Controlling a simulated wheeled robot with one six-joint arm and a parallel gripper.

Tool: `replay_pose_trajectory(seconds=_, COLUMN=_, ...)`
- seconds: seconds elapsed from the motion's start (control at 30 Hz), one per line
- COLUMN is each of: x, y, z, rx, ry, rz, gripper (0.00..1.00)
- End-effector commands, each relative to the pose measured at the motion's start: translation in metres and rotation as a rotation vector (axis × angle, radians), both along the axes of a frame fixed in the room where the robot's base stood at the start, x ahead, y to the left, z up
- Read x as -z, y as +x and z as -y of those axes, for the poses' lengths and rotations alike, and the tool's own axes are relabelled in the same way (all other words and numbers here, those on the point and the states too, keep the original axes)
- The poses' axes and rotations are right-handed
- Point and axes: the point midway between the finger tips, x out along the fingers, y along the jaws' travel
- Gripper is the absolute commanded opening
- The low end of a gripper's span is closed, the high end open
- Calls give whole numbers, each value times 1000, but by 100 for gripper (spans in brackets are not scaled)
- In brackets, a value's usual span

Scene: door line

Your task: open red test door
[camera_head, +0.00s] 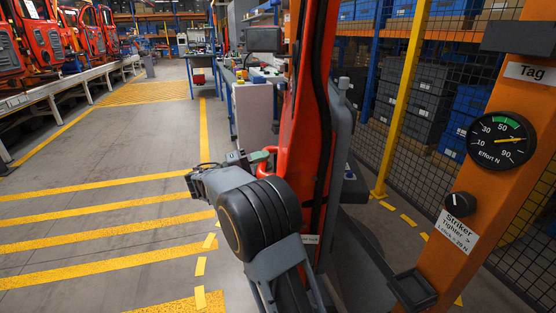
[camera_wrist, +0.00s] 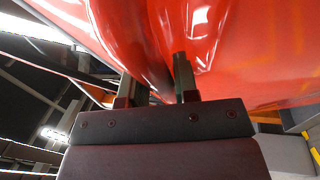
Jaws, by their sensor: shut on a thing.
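The red test door (camera_head: 312,100) stands nearly edge-on in the middle of the head view, apart from the orange striker post (camera_head: 459,205). A red handle part (camera_head: 270,150) juts from its left side. My gripper (camera_head: 257,156) is at this part, with the grey arm reaching up from below. In the wrist view, the glossy red door (camera_wrist: 235,50) fills the top. My gripper's two fingers (camera_wrist: 157,82) reach up to it, a little apart, shut on the red handle. The exact contact is hidden by glare and the fingers.
The post carries an effort gauge (camera_head: 502,138) and a striker knob (camera_head: 460,204). A mesh fence (camera_head: 440,110) and a yellow post (camera_head: 403,100) stand behind. The striped floor (camera_head: 110,215) to the left is open. A bench (camera_head: 245,105) stands beyond the door.

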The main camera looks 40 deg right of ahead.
Motion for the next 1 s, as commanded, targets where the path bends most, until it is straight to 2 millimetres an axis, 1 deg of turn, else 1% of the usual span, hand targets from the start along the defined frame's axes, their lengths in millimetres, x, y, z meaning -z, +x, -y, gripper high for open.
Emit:
replay_pose_trajectory(seconds=0.37, x=1, y=-1, z=-2, rx=24, ry=-3, rz=5, gripper=0)
replay_pose_trajectory(seconds=0.4, x=1, y=-1, z=-2, rx=23, ry=-3, rz=5, gripper=29)
replay_pose_trajectory(seconds=0.6, x=1, y=0, z=-3, rx=19, ry=-1, rz=2, gripper=48)
replay_pose_trajectory(seconds=0.63, x=1, y=0, z=-3, rx=19, ry=-1, rz=2, gripper=50)
replay_pose_trajectory(seconds=0.87, x=2, y=0, z=-3, rx=18, ry=0, rz=0, gripper=50)
replay_pose_trajectory(seconds=1.0, x=3, y=1, z=-8, rx=18, ry=0, rz=0, gripper=50)
